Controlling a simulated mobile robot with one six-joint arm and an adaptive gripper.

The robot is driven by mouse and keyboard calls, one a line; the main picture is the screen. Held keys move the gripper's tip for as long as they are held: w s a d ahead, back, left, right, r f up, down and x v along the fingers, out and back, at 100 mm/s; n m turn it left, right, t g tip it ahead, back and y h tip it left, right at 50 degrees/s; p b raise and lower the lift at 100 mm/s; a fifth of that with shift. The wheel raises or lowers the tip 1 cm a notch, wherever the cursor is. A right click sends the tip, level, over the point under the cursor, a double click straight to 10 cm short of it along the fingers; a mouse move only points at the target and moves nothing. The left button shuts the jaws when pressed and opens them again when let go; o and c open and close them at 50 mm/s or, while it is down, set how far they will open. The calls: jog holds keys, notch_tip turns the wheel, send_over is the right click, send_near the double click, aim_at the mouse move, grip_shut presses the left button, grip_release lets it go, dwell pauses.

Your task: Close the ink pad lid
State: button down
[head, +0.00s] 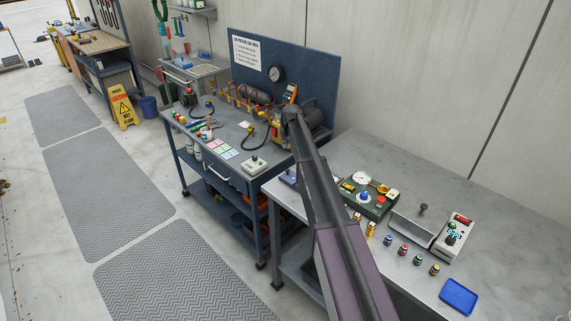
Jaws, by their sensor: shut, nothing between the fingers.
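I cannot pick out the ink pad or its lid for certain. A small bluish-grey object (289,178) lies at the left end of the grey table (510,240), partly hidden behind my arm. It may be the ink pad, but I cannot tell whether a lid on it is open or shut. My arm reaches up from the bottom edge across the middle of the view. My gripper's fingers do not show.
A green instrument board (357,201), a grey metal tray (411,231), a light box with a display (454,236), several small bottles (403,250) and a blue tray (459,296) stand on the table. A dark tool cart (225,172) stands left. The table's back is clear.

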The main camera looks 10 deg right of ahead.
aim_at(291, 175)
jog(key=shift+f, duration=0.15)
jog(key=shift+s+f+b, duration=0.15)
jog(key=shift+f+b, duration=2.35)
jog(key=shift+b, duration=0.05)
jog(key=shift+s+f+b, duration=0.15)
jog(key=shift+f+b, duration=2.3)
jog(key=shift+b, duration=0.1)
jog(key=s+d, duration=0.1)
jog(key=s, duration=0.1)
jog(key=s+d, duration=0.3)
jog(key=s, duration=0.1)
jog(key=shift+s+d, duration=0.2)
jog(key=shift+d, duration=0.15)
